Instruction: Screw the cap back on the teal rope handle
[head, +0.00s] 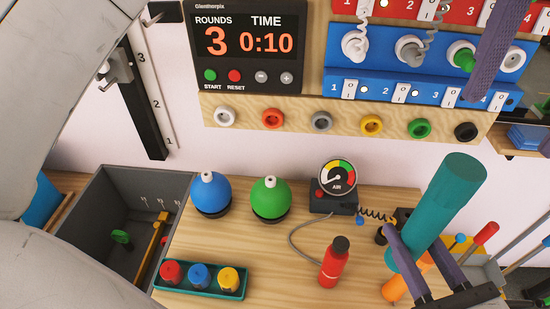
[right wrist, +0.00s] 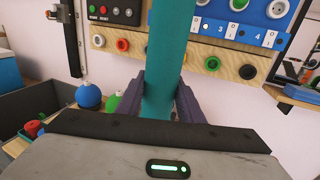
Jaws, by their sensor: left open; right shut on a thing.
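The teal handle (head: 448,200) is a thick cylinder, tilted, with its upper end leaning right in the head view. My right gripper (head: 425,245) is shut on its lower part. In the right wrist view the handle (right wrist: 165,55) stands between both fingers and runs out of the top. One purple finger of my left gripper (head: 492,45) hangs in from the top right, apart from the handle; the rest is out of view. I cannot make out the cap. An orange piece (head: 394,288) lies low beside my right gripper, partly hidden; I cannot tell what it is.
A red bottle (head: 332,264), an air gauge box (head: 338,202) with a hose, and blue (head: 209,193) and green (head: 270,198) balls stand on the wooden bench. A teal tray (head: 235,293) holds coloured pots. A grey bin (head: 95,205) is left. Coloured knobs line the wall board.

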